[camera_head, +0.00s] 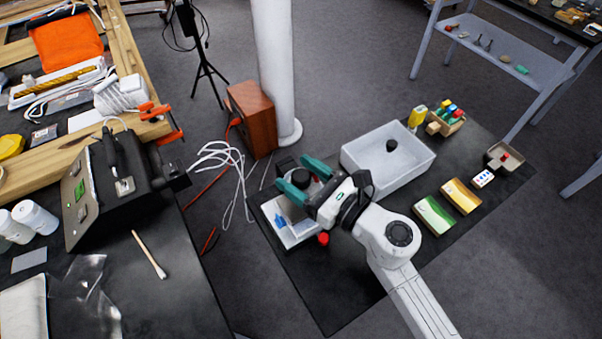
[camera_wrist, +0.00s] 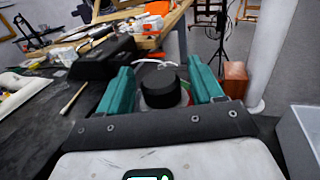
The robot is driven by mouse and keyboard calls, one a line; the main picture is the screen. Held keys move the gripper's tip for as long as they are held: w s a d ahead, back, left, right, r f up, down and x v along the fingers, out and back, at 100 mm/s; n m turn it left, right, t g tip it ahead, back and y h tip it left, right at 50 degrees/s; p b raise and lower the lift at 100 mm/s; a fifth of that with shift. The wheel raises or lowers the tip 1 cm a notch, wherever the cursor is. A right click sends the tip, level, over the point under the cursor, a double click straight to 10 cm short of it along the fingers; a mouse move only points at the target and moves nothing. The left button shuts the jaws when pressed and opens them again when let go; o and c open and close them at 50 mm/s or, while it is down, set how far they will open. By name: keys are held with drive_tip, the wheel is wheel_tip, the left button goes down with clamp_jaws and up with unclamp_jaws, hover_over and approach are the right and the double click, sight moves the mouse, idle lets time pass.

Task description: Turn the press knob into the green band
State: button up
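A black round knob (camera_wrist: 162,88) stands between the teal fingers of my gripper (camera_wrist: 163,80) in the wrist view. Narrow gaps seem to show on both sides of it, so the fingers look open around it. In the head view my gripper (camera_head: 305,180) is over the press (camera_head: 293,235), a low pale base with a blue mark on the dark mat. The knob shows only partly there as a dark shape between the fingers.
A red knob (camera_head: 323,239) is beside the press. A white bin (camera_head: 405,165) stands behind my arm, with green (camera_head: 432,215) and yellow (camera_head: 461,196) blocks to the right. A wooden box (camera_head: 251,118) and white column (camera_head: 277,70) stand behind. Loose cables (camera_head: 222,160) lie left.

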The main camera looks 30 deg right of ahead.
drive_tip(key=c, duration=0.9)
drive_tip(key=shift+m+t+h, duration=0.4)
drive_tip(key=shift+m+h, duration=1.1)
drive_tip(key=shift+h, duration=0.8)
drive_tip(key=shift+m+h, duration=0.9)
drive_tip(key=shift+h, duration=0.5)
